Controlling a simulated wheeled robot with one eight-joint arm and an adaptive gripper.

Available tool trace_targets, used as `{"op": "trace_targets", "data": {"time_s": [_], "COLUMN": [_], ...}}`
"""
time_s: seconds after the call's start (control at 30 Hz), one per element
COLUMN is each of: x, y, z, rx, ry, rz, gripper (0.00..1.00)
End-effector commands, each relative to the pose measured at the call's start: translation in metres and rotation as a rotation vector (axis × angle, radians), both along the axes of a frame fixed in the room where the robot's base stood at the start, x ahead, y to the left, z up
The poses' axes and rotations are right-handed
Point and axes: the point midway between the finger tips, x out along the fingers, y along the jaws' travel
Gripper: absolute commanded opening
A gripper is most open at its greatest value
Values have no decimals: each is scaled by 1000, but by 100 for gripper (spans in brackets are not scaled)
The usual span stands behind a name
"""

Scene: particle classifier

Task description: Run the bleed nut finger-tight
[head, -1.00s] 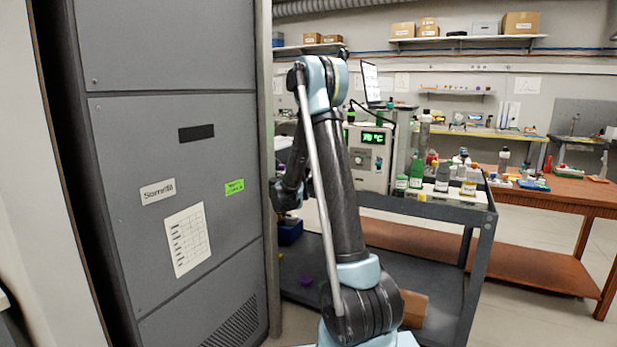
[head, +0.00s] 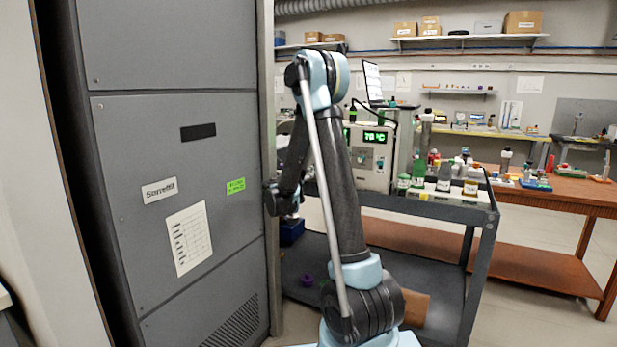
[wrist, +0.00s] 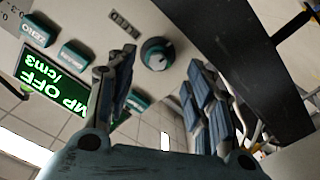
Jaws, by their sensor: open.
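I cannot tell whether this is the bleed nut; no other nut is plain to see. My gripper (wrist: 160,78) is open and empty. Its two fingers reach toward the panel, one on each side of the knob in the picture, and I cannot see contact. In the head view my gripper is hidden behind my arm and the tall grey cabinet's edge.
The panel has a green display (wrist: 50,85) and teal buttons (wrist: 73,55). A dark bar (wrist: 255,65) runs close on the right. In the head view the grey cabinet (head: 150,100) stands left of my arm. A cart (head: 470,200) holds an instrument (head: 370,160) and bottles.

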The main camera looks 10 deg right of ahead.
Motion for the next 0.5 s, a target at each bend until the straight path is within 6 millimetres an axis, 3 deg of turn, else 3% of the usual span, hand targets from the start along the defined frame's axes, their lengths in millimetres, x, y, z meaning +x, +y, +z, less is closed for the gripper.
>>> {"op": "trace_targets", "data": {"time_s": [0.2, 0.5], "x": [-33, -56], "y": [25, 41], "z": [-1, -1], "rx": [0, 1], "ry": [1, 1], "rz": [3, 2], "gripper": [48, 48]}}
